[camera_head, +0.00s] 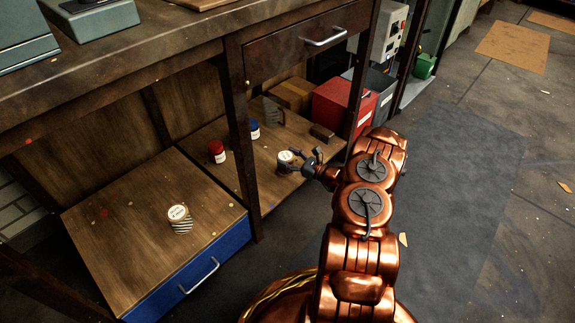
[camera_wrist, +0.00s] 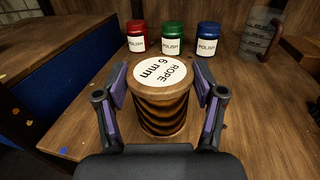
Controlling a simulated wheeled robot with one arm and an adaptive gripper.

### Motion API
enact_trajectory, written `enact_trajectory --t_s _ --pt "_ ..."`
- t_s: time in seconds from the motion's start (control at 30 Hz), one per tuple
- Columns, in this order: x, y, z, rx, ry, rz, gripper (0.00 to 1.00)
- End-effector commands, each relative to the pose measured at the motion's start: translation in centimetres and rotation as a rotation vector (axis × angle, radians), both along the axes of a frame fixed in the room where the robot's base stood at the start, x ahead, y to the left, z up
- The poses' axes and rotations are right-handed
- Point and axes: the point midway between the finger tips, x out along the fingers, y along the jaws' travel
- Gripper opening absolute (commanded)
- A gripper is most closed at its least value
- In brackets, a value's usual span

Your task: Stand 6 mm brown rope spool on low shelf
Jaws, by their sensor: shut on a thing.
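The brown rope spool (camera_wrist: 163,100) stands upright between my fingers in the wrist view, its round white top label reading "ROPE 6 mm". My gripper (camera_wrist: 164,98) is shut on its sides. In the head view the spool (camera_head: 286,157) shows mostly as its pale top beside my gripper (camera_head: 296,161), over the front part of the low shelf (camera_head: 268,178) under the bench. The shelf's wood (camera_wrist: 240,130) surrounds the spool in the wrist view. I cannot tell whether the spool's base touches it.
Red (camera_wrist: 137,40), green (camera_wrist: 174,40) and blue (camera_wrist: 208,42) polish jars stand behind the spool. A see-through mug (camera_wrist: 258,40) is at the right. Another spool, striped grey (camera_head: 181,219), stands on the blue drawer unit. A bench leg (camera_head: 241,145) stands left of my gripper.

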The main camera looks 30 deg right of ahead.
Motion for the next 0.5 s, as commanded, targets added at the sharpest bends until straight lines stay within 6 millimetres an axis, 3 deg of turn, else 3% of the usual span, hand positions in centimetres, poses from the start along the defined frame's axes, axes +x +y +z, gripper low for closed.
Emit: enact_trajectory --t_s 0.27,0.5 --pt "1.6 -0.6 -0.2 -0.001 -0.002 0.002 0.25" --pt "1.7 -0.7 -3.3 0.0 0.0 0.001 0.25"
